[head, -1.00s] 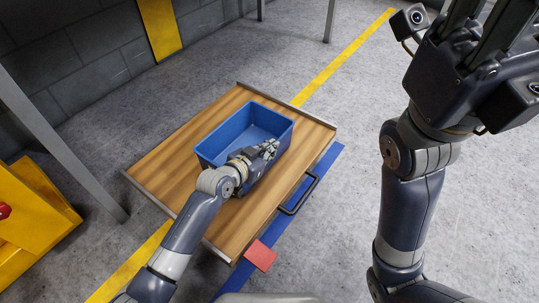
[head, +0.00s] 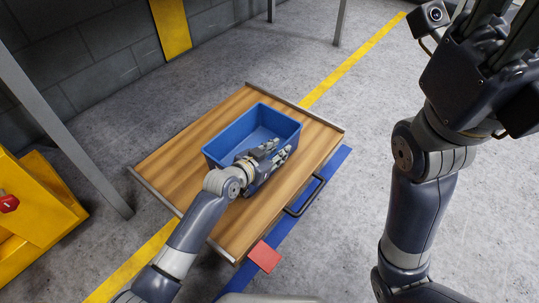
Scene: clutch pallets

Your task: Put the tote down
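The blue tote (head: 228,143) stands upright on the wooden top of a cart (head: 170,163), and its inside looks empty. My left gripper (head: 279,155) is at the tote's near right side, by the rim. My arm and gripper cover part of that side, and I cannot tell whether the fingers are closed on the rim. My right gripper (head: 500,35) is raised at the upper right, away from the tote and partly cut off by the frame edge; its fingertips are out of view.
The cart has a black handle (head: 304,196) on its near right side. A red square (head: 264,257) is at its near corner. A blue strip (head: 325,178) and a yellow line (head: 350,65) mark the floor. A yellow structure (head: 35,215) stands at left.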

